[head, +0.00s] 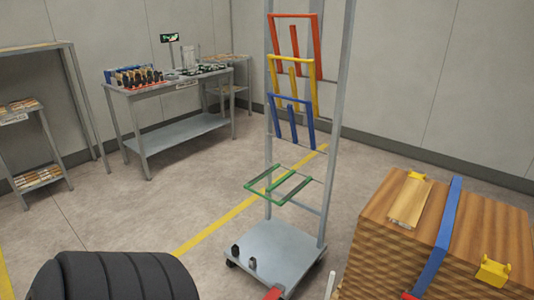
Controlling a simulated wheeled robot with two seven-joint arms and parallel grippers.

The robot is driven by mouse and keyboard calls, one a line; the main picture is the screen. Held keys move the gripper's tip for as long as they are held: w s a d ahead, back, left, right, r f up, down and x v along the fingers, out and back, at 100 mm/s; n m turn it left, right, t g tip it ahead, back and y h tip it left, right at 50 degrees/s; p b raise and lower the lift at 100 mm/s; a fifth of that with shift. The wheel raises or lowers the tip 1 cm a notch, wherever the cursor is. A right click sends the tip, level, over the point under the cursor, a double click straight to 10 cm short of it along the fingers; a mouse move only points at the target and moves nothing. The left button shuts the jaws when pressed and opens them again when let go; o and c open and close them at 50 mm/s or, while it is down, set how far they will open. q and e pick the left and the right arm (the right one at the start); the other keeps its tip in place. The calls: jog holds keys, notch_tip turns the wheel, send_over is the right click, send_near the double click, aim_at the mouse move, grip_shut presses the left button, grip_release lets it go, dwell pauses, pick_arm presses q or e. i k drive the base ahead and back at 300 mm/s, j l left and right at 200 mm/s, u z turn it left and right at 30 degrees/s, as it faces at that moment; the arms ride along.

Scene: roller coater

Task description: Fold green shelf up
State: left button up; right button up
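The green shelf (266,195) is an open frame of bars low on a tall grey wheeled rack (333,167). It is folded down and lies about level, sticking out from the rack's posts above the base plate. Above it, the blue shelf (293,100), yellow shelf (312,82) and red shelf (317,48) are folded up, close to upright. Neither of my grippers shows in the head view, so what they hold cannot be seen.
A wood-patterned block (380,228) with a blue strap (443,235) stands close on the right. The rack's base plate (275,245) carries small black parts. A workbench (180,133) stands behind left.

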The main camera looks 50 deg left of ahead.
aim_at(292, 172)
jog(key=u, duration=1.7)
jog(key=i+j+u, duration=0.1)
jog(key=i+u, duration=0.15)
jog(key=u, duration=0.25)
jog(key=i+u, duration=0.25)
jog(key=u, duration=0.2)
